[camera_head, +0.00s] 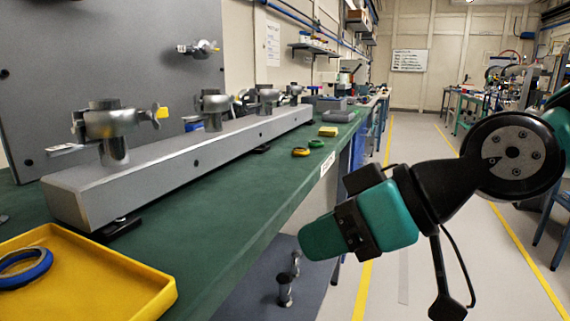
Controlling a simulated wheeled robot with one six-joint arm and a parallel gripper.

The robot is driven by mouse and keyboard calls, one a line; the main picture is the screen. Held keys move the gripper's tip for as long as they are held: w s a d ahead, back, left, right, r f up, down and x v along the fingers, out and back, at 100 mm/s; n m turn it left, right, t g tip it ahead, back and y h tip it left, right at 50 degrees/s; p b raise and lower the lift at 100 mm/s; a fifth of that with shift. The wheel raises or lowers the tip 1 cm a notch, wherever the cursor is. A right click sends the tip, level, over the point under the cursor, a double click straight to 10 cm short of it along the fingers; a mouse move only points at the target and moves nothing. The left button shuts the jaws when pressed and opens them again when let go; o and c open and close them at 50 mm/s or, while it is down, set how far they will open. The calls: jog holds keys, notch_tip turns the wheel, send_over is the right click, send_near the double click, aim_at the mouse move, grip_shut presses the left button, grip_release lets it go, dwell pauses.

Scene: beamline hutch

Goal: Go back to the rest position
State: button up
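My arm enters from the right edge, with a black round joint and teal and black parts reaching left over the aisle. My gripper (355,225) is at its end, beside the front edge of the green bench, above the floor and apart from the bench top. Its fingers cannot be made out clearly, and I cannot tell whether it is open or shut. I see nothing clearly held in it.
The green bench (232,198) carries a long grey rail (180,160) with several metal clamps. A yellow tray (95,285) holds a blue ring (25,268). Tape rolls (300,152) and a yellow block (328,131) lie near its edge. The aisle floor (405,150) is clear.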

jog(key=s+d+f+m+g+h, duration=0.4)
jog(key=s+d+f+h, duration=0.2)
jog(key=s+d+f, duration=0.4)
notch_tip(320, 180, up, 28)
jog(key=w+p, duration=0.1)
jog(key=p, duration=2.5)
jog(key=shift+w+d, duration=0.2)
jog(key=shift+d, duration=0.1)
